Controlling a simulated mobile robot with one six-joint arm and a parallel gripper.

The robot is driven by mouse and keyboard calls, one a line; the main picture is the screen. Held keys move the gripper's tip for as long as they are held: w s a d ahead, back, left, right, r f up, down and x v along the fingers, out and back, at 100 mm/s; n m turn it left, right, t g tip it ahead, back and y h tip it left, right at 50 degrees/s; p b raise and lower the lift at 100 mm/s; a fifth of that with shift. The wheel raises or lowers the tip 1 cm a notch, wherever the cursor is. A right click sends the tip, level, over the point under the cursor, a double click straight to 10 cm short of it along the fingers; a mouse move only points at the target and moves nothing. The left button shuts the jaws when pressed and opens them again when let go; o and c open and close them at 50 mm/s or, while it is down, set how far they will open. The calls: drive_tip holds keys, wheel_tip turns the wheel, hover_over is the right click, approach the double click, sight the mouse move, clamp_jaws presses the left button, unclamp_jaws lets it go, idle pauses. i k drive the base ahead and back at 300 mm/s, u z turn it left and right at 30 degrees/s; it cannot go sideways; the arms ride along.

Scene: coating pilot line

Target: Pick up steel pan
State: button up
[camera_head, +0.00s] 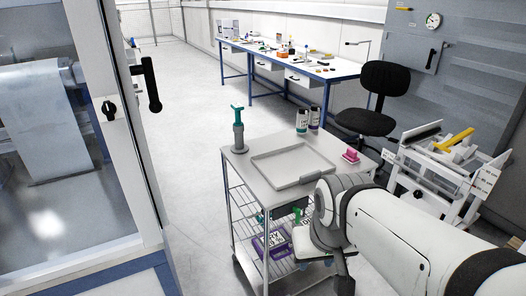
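A shallow, square grey pan (268,160), which looks like the steel pan, lies flat on the top of a white wheeled cart (240,171). It has a low raised rim and looks empty. A short grey bar shows at its front right edge; I cannot tell whether it belongs to the pan. My white arm comes in from the lower right and bends down in front of the cart's right side. My gripper (343,284) is low at the bottom edge, mostly hidden or cut off, apart from the pan. Its finger opening cannot be made out.
On the cart stand a grey-green hand tool (238,130), two cans (308,120) and a pink block (350,155). A black chair (377,98) and a white rack (445,165) stand to the right. A glazed machine (75,140) is left; open floor lies between.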

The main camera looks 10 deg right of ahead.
sight(291, 165)
drive_tip(key=z, duration=0.05)
drive_tip(key=i, duration=1)
drive_tip(key=u, duration=0.05)
